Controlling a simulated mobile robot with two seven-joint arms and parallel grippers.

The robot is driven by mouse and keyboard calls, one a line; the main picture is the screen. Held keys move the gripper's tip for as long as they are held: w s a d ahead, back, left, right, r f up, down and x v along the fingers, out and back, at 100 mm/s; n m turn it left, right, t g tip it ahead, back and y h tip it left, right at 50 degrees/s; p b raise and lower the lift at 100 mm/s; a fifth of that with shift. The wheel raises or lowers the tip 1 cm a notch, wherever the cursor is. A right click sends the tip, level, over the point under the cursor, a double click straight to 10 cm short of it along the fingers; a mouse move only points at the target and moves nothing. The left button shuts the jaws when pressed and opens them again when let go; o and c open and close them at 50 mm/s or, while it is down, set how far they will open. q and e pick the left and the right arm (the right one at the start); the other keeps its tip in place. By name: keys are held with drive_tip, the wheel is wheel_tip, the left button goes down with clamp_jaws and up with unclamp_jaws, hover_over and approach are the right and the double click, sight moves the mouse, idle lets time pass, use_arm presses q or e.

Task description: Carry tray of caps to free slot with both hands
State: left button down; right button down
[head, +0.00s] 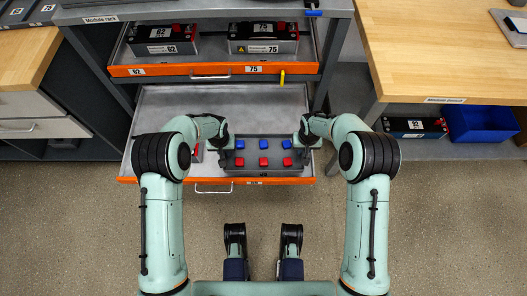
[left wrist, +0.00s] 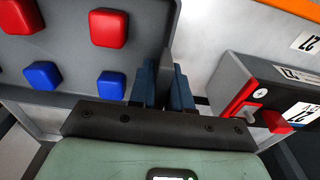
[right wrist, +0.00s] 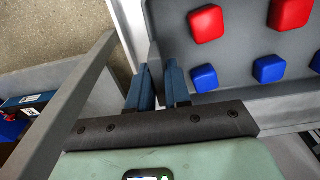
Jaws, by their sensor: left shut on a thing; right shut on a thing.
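The grey tray (head: 252,170) holds a row of blue caps (head: 263,144) and a row of red caps (head: 263,161). It is level, over the right part of the open lower drawer (head: 160,105); I cannot tell whether it touches the drawer floor. My left gripper (head: 230,147) is shut on the tray's left wall, with its blue fingers on both sides in the left wrist view (left wrist: 168,85). My right gripper (head: 299,147) is shut on the right wall, also seen in the right wrist view (right wrist: 160,88). My forearms hide parts of the drawer.
A battery module (left wrist: 265,95) lies in the drawer left of the tray, close to my left gripper. The upper drawer (head: 211,62) is open with two modules. A wooden bench (head: 440,50) stands at right, a blue bin (head: 480,122) beneath it. The drawer's back area is bare.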

use_arm(q)
drive_tip(key=shift+d+f, duration=0.1)
drive_tip(key=shift+f, duration=0.05)
use_arm(e)
drive_tip(key=shift+a+f, duration=0.1)
